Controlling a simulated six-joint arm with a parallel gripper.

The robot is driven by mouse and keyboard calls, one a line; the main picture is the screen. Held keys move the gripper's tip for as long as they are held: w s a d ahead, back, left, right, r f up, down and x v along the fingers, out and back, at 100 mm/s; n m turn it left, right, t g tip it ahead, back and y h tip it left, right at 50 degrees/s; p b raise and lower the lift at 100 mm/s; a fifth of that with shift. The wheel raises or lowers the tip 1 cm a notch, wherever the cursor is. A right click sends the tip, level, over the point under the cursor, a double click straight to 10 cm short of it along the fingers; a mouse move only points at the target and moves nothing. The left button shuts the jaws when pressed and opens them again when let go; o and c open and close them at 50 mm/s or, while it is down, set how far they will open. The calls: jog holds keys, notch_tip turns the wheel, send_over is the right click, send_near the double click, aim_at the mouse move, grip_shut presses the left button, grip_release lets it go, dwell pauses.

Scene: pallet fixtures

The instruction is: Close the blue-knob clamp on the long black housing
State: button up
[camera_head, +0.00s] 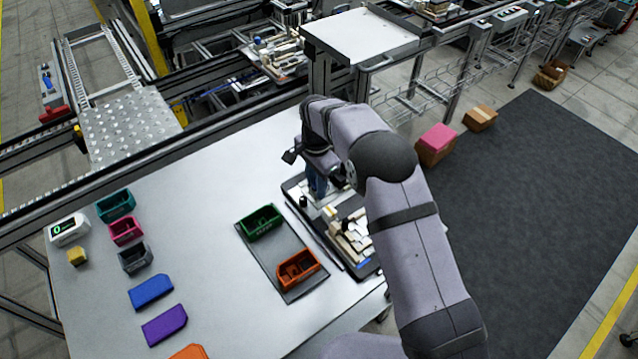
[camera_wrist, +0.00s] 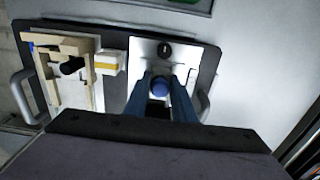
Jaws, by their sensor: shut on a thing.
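My gripper (camera_wrist: 162,90) is over the white plate (camera_wrist: 142,57) of the pallet fixture, with its dark blue fingers on either side of the round blue knob (camera_wrist: 160,86). The fingers are shut on the knob. A black part shows between the fingers just below the knob; I cannot tell whether it is the long black housing. A round black knob (camera_wrist: 165,48) stands on the same plate, above the blue one in the wrist view. In the head view my gripper (camera_head: 317,188) points down at the far end of the pallet (camera_head: 292,188), and its fingers hide the blue knob.
A beige fixture with a black cylinder (camera_wrist: 72,66) and a yellow-and-white block (camera_wrist: 109,63) stand left of the plate. In the head view a dark tray (camera_head: 272,262) holds green (camera_head: 261,222) and orange (camera_head: 297,269) bins. Several coloured bins and blocks lie further left.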

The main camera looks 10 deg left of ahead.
jog(key=shift+w+d, duration=0.85)
jog(key=shift+w, duration=0.05)
jog(key=o, duration=0.8)
jog(key=shift+s+a, duration=0.1)
jog(key=shift+r, duration=0.1)
jog(key=shift+r+p, duration=2.9)
jog(key=shift+r, duration=1.05)
